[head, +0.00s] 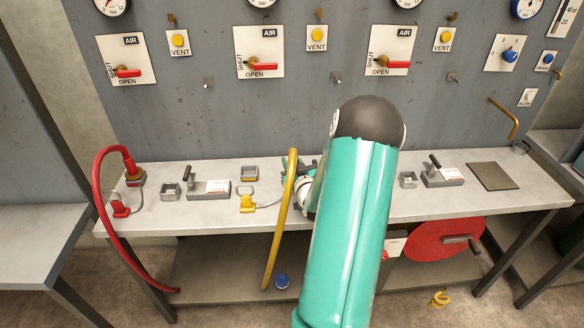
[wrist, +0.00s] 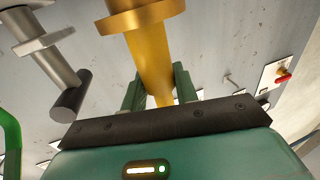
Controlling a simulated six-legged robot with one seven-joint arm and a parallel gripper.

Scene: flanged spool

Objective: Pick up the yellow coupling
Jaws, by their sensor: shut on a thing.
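The yellow coupling (wrist: 150,50) is a golden cylinder with a wide flange near the top of the wrist view. My gripper (wrist: 157,85) has its two green fingers on either side of the coupling's narrower body and is shut on it. In the head view, my arm hides most of the gripper and the coupling. A yellow hose (head: 280,220) arches up over the bench's front edge just left of my arm, its upper end close to my gripper. Whether the coupling is clear of the bench cannot be told.
A grey part with a dark handle (wrist: 70,95) stands close at left in the wrist view. On the bench are a yellow cap (head: 247,200), a clamp block (head: 208,188), a red hose (head: 104,210) and a dark plate (head: 493,176). The gauge panel (head: 210,110) rises behind.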

